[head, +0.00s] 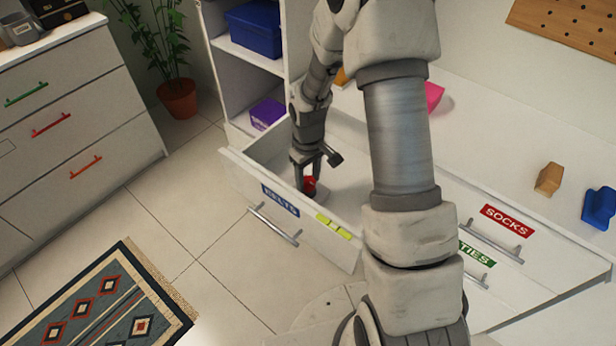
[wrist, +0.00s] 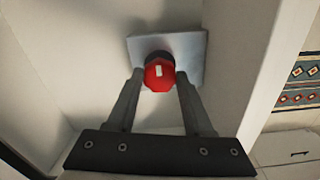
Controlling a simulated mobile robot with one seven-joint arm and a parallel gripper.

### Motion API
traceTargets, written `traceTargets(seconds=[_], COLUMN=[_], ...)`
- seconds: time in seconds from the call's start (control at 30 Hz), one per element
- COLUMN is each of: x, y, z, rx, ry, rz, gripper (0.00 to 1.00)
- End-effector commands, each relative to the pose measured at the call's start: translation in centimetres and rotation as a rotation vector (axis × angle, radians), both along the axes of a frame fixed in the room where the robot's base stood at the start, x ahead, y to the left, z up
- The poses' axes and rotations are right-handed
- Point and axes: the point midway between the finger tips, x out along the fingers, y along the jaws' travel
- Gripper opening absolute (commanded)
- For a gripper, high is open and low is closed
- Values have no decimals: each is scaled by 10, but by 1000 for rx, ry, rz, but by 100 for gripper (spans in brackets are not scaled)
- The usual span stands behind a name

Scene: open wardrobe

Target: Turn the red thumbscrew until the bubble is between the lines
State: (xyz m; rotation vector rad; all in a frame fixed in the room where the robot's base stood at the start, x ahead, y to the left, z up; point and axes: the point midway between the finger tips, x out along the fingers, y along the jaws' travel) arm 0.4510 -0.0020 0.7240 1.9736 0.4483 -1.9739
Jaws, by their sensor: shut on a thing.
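The red thumbscrew (head: 309,184) sits inside the open drawer labelled BELTS, near its front wall. In the wrist view the thumbscrew (wrist: 159,75) is a red knob with a white mark on top, standing on a pale square plate (wrist: 190,46). My gripper (head: 309,178) reaches down into the drawer and is shut on the thumbscrew. Its two fingers (wrist: 160,88) lie on either side of the knob in the wrist view. A yellow-green level vial (head: 333,227) is on the drawer front, right of the BELTS label. The bubble and lines are too small to read exactly.
The BELTS drawer front (head: 240,172) stands out with a metal handle (head: 273,226). My arm hides part of the drawer unit. A dresser (head: 75,135) and a patterned rug (head: 105,305) are at the left. Blue (head: 256,27) and purple (head: 266,113) boxes sit on shelves behind.

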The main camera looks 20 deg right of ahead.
Motion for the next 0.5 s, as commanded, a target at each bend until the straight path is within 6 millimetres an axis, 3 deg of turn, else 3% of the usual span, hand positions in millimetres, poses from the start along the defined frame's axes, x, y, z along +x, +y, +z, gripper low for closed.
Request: traceTargets(seconds=[0.27, 0.3, 0.43, 0.5], x=[0, 0, 0, 0], y=[0, 0, 0, 0], z=[0, 0, 0, 0], rx=[0, 0, 0, 0], ry=[-1, -1, -1, -1], rz=[0, 0, 0, 0], gripper=[0, 59, 82, 82])
